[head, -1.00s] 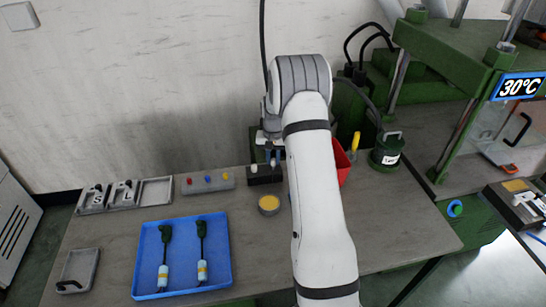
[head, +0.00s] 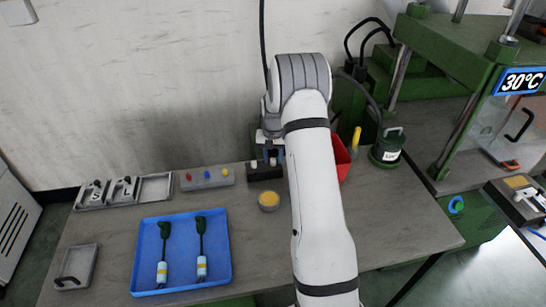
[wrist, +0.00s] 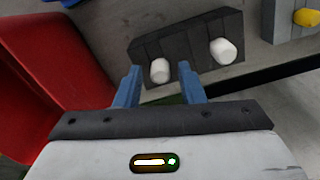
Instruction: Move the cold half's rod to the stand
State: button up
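The stand is most likely the dark block (head: 263,174) at the back of the table in the head view. It also shows in the wrist view (wrist: 190,50). Two short white rods stand in it, one on the left in the wrist view (wrist: 160,71) and one on the right (wrist: 223,51). I cannot tell which is the cold half's rod. My gripper (wrist: 160,72) is open, its blue fingers apart on either side of the left rod as seen there, with gaps showing. In the head view the blue fingers (head: 272,152) are just above the block.
A red bin (wrist: 50,80) is close beside my gripper. A grey block with coloured buttons (head: 207,179), a round yellow-topped tin (head: 269,200) and a blue tray (head: 183,292) stand nearby. A green press (head: 470,110) with a 30°C display is at right.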

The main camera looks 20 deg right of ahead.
jog(key=shift+o, duration=0.7)
notch_tip(320, 180, up, 8)
jog(key=shift+f+b, duration=0.25)
jog(key=shift+b, duration=0.45)
jog(key=shift+r, duration=0.15)
